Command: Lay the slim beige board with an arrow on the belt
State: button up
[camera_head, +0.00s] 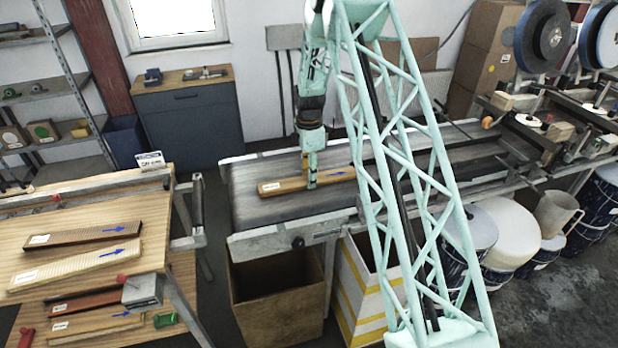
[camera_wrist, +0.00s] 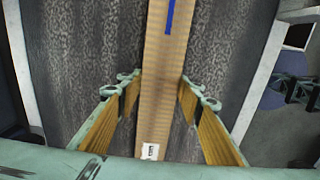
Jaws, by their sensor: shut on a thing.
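A slim tan-orange board (camera_head: 275,188) is at the belt (camera_head: 247,215) and looks to lie on or just above it, lengthwise along it. In the wrist view the board (camera_wrist: 165,90) looks light brown, with a blue arrow at the top and a white label near the bottom. My gripper (camera_head: 311,182) is shut on the board around its middle, with one finger on each side in the wrist view (camera_wrist: 160,80). Another slim beige board (camera_head: 95,330) with an arrow lies low at the left, below the wooden table's front edge. Whether the held board touches the belt is unclear.
The wooden table (camera_head: 30,220) at left holds a brown board (camera_head: 80,237) and a wider pale board (camera_head: 75,265). A reddish board (camera_head: 85,302) lies below. An open cardboard box (camera_head: 275,315) stands under the belt. Bare belt surrounds the held board.

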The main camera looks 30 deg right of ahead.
jog(key=shift+f, duration=0.2)
dwell(0.3)
jog(key=o, duration=1)
jog(key=shift+r, duration=0.25)
notch_tip(320, 180, up, 12)
jog(key=shift+f, duration=0.1)
dwell(0.6)
